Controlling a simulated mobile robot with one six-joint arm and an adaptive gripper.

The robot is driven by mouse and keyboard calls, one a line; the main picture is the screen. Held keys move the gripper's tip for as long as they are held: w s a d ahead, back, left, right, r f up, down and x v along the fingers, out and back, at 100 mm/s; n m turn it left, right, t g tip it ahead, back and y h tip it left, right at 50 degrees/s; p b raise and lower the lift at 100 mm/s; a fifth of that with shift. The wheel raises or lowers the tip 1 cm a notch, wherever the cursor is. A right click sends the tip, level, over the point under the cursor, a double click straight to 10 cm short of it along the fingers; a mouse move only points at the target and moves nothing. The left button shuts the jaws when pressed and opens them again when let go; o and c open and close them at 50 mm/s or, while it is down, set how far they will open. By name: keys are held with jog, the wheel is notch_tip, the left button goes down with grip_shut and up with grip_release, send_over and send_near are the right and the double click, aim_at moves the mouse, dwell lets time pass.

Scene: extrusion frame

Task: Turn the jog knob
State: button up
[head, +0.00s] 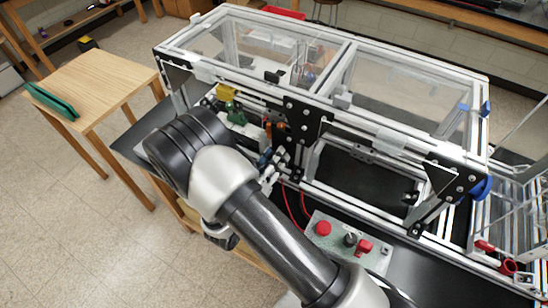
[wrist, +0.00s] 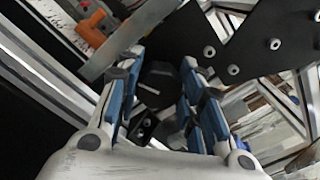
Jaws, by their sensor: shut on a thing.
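A black knob with a white pointer line (wrist: 158,84) sits between the blue-padded fingers of my gripper (wrist: 160,68) in the wrist view. My gripper is shut on this knob, with one finger at each side. In the head view my gripper (head: 272,164) is at the front of the extrusion frame, beside a black corner plate (head: 300,122). The knob is hidden there behind the fingers.
A grey control box (head: 333,258) with a red button (head: 322,228), a dark knob and a red switch stands right of my arm. Orange parts (wrist: 93,27) and a black bolted plate (wrist: 250,50) are close to the fingers. A wooden table (head: 95,85) stands left.

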jog(key=shift+f, duration=0.1)
jog(key=o, duration=0.8)
jog(key=shift+s+a, duration=0.1)
jog(key=v, duration=0.7)
jog(key=shift+s+a, duration=0.2)
jog(key=shift+s, duration=0.15)
